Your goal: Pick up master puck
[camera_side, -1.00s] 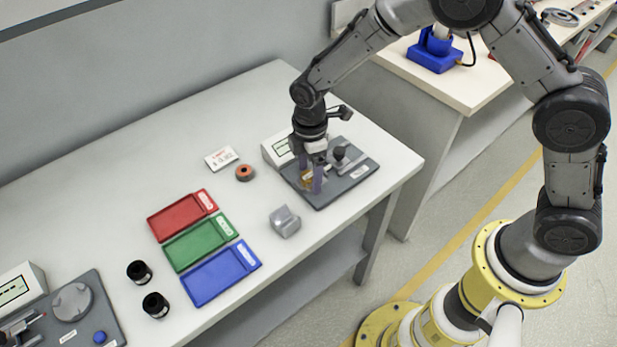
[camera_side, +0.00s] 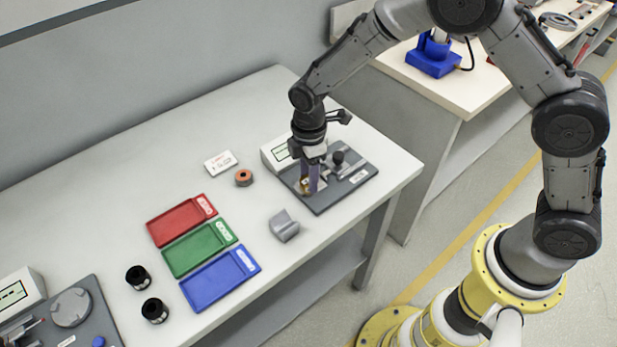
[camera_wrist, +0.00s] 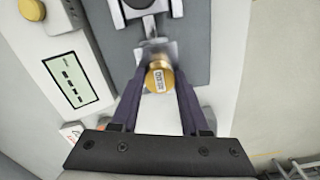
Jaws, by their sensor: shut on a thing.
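The master puck (camera_wrist: 159,77) is a small gold disc with a printed label on its face. In the wrist view it sits between my two finger tips, over a bright metal plate. In the side view the puck (camera_side: 305,184) shows as a small gold patch at the fingers. My gripper (camera_side: 310,186) points down at the dark grey gauge base (camera_side: 345,194) on the right of the table. In the wrist view my gripper (camera_wrist: 160,82) is shut on the puck. I cannot tell whether the puck still touches the plate.
A display box (camera_side: 275,153) stands right behind the base. Red (camera_side: 181,220), green (camera_side: 200,249) and blue (camera_side: 220,279) trays and two black cylinders are further left.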

